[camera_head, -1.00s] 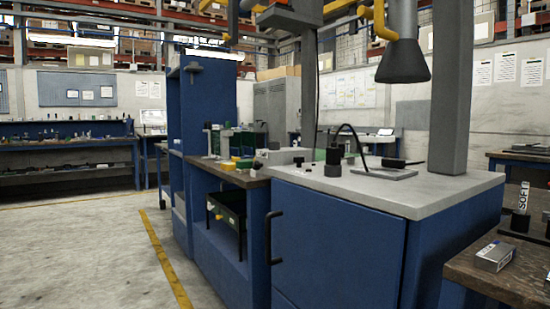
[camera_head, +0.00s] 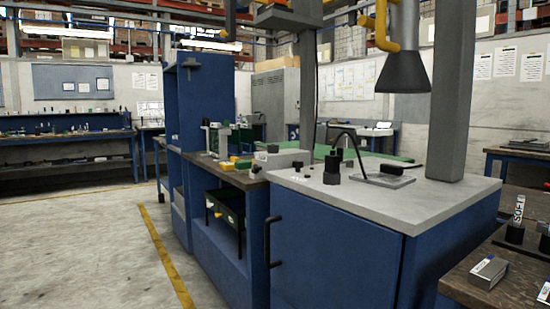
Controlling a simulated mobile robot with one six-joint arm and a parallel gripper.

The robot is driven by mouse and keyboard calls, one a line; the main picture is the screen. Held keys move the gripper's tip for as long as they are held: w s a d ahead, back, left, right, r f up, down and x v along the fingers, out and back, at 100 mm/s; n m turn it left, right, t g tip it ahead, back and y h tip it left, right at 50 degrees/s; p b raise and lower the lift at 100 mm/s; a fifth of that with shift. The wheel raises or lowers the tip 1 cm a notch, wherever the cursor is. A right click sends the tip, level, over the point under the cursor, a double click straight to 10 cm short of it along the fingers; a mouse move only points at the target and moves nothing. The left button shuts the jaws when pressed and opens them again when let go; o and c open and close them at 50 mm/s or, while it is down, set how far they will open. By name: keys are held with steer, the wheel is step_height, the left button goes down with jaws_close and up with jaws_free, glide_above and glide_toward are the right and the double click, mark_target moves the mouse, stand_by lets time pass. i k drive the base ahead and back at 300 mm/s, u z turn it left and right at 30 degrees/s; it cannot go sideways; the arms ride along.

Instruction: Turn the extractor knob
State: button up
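The extractor hood (camera_head: 403,72) is a dark grey cone that hangs above the right part of the grey-topped cabinet. A yellow curved part (camera_head: 381,28), perhaps a handle or pipe, sits beside its upper duct at the left. I cannot make out a separate extractor knob for sure at this distance. My gripper and arm are not in view.
The blue cabinet's grey top (camera_head: 415,203) holds a black cylindrical device (camera_head: 331,167) and a flat plate (camera_head: 383,181) with a black cable. A thick grey post (camera_head: 452,90) rises at the right. A wooden bench (camera_head: 465,284) is at the near right. Open floor (camera_head: 80,250) lies left.

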mark_target(298, 165)
steer(key=z, duration=0.7)
steer(key=k, duration=0.7)
steer(key=u, duration=0.55)
steer(key=i, duration=1)
